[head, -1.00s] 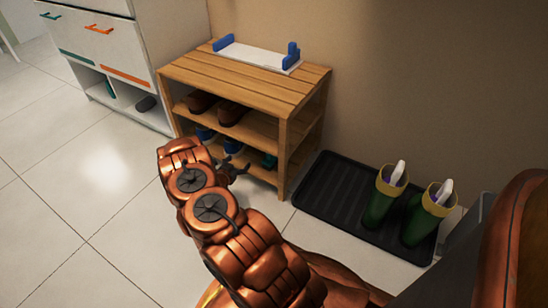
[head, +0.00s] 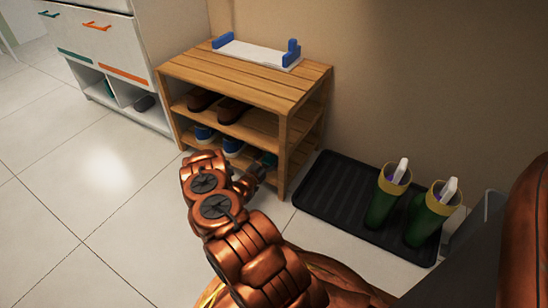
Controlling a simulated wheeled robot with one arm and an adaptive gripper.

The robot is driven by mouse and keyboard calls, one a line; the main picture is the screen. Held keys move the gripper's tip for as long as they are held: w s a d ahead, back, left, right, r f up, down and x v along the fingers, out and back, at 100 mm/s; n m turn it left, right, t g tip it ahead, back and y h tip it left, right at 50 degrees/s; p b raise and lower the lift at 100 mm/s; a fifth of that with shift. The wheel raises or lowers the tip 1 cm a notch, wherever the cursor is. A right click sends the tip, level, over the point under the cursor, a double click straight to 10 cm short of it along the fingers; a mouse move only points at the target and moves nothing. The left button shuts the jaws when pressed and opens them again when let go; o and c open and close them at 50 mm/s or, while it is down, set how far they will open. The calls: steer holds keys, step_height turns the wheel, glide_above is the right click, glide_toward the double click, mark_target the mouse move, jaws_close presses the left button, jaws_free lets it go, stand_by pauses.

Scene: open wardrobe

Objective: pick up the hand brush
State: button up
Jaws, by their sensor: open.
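I cannot make out a hand brush for certain. A small teal item (head: 269,159) shows at the right end of the wooden rack's bottom shelf, partly hidden by my gripper; it is too small to tell what it is. My gripper (head: 256,173) is small and dark in the head view. It is open, in front of the right part of the rack's lower shelf, close to the teal item. I cannot tell whether they touch. My copper-coloured arm hides part of the floor and the rack's lower front.
The wooden rack (head: 240,79) holds brown shoes (head: 233,110) and blue shoes (head: 205,133). A white tray with blue ends (head: 258,53) lies on top. A black mat (head: 335,190) bears green boots (head: 382,205) with white-topped items inside. A white cabinet (head: 110,50) stands left; floor is clear there.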

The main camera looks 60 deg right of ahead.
steer(key=shift+w+d+f+b, duration=0.15)
steer(key=shift+d+b, duration=0.3)
steer(key=shift+d, duration=1.15)
steer(key=c, duration=1.3)
steer(key=shift+r, duration=0.2)
